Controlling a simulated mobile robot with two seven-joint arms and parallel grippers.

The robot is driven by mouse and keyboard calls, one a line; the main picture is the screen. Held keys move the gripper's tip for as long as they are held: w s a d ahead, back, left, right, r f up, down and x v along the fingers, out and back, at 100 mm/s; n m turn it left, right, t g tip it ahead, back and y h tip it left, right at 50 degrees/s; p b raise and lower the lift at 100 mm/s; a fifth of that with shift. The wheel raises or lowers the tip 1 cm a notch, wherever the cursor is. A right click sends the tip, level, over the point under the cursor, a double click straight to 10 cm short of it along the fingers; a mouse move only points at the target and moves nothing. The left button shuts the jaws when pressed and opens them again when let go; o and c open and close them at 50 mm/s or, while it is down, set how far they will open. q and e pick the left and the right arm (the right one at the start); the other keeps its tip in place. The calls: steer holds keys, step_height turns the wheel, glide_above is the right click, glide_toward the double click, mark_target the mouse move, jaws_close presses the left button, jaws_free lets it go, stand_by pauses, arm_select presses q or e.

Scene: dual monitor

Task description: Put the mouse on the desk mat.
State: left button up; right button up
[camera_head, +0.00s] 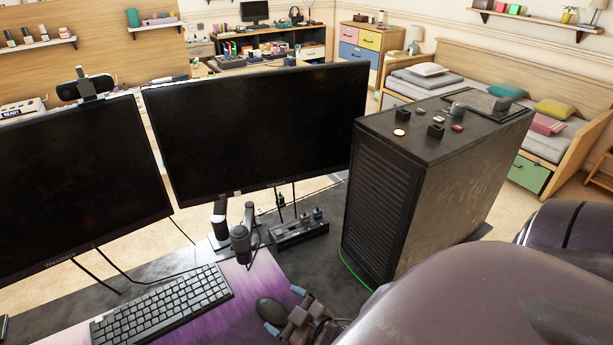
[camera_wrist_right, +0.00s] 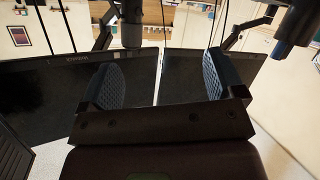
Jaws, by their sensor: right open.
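The dark mouse (camera_head: 272,310) shows at the right part of the purple desk mat (camera_head: 245,280), near the mat's right edge. I cannot tell whether it rests fully on the mat. My left gripper is not in view.
A black keyboard (camera_head: 165,307) lies left of the mouse. A microphone (camera_head: 240,243) and a small black organizer (camera_head: 299,232) stand behind it. A large PC tower (camera_head: 440,185) stands right. Two monitors (camera_head: 255,125) line the back. My right arm covers the lower right.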

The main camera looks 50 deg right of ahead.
steer(key=s+f+m+g, duration=0.1)
steer(key=s+f, duration=0.1)
steer(key=s+d+f+m+g+h, duration=0.1)
steer(key=s+f+m, duration=0.1)
steer(key=shift+s+d+f+g, duration=0.2)
steer(key=shift+s+g, duration=0.05)
steer(key=shift+g, duration=0.15)
stand_by(0.9)
